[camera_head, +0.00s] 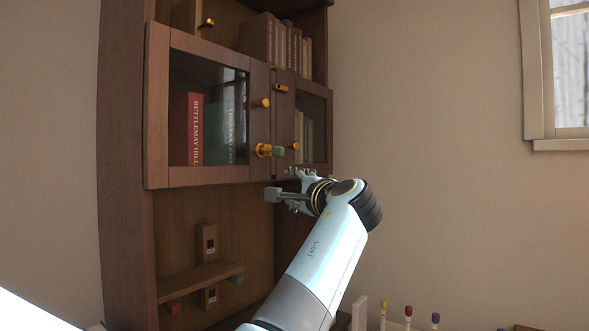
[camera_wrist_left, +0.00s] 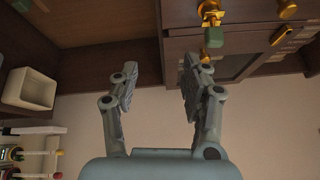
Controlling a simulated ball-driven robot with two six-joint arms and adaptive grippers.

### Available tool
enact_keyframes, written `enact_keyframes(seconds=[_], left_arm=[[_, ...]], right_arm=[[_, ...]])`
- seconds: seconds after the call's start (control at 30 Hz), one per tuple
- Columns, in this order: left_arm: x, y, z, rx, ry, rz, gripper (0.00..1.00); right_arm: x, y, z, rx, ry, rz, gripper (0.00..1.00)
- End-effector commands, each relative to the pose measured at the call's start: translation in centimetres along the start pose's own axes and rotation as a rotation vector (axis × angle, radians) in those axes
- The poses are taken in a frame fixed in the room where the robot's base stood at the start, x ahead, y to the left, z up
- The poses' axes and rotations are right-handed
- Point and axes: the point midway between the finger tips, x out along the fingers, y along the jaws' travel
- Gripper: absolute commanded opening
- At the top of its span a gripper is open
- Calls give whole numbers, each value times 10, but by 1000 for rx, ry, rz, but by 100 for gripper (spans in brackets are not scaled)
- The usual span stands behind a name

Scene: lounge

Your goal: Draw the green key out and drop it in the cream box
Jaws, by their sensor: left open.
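The green key (camera_head: 278,151) sits in a gold lock (camera_head: 263,150) on the glass-fronted cabinet door (camera_head: 207,176). In the left wrist view the key's green head (camera_wrist_left: 215,39) hangs from the gold lock (camera_wrist_left: 210,12), beyond and to the right of the fingers. My left gripper (camera_head: 284,184) is open and empty, just below the key and apart from it; its spread fingers also show in the wrist view (camera_wrist_left: 158,70). The cream box (camera_wrist_left: 30,90) stands at the left of the wrist view, open and apparently empty. My right gripper is not in view.
Gold knobs (camera_head: 295,146) stick out from the cabinet doors near the lock. Books stand behind the glass. Colour-topped tubes (camera_head: 408,315) stand at bottom right.

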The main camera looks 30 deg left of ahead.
Motion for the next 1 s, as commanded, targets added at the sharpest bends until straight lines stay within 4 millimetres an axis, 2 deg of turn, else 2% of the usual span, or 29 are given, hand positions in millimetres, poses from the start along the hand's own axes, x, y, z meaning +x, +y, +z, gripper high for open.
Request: enact_keyframes(seconds=[0.03, 0.1, 0.2, 0.47, 0.8, 1.0], left_arm=[[0, -27, 4, -25, -14, -21, 46], [0, -50, 8, -49, -28, -41, 46], [0, -68, 12, -69, -39, -58, 46], [16, -74, 14, -71, -43, -65, 46], [60, -75, 15, -71, -41, -64, 46], [80, -76, 16, -71, -41, -63, 46]], right_arm=[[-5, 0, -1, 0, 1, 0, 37], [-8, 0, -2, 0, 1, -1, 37], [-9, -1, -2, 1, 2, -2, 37], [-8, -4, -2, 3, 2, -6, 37], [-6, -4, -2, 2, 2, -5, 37], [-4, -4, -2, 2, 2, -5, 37]])
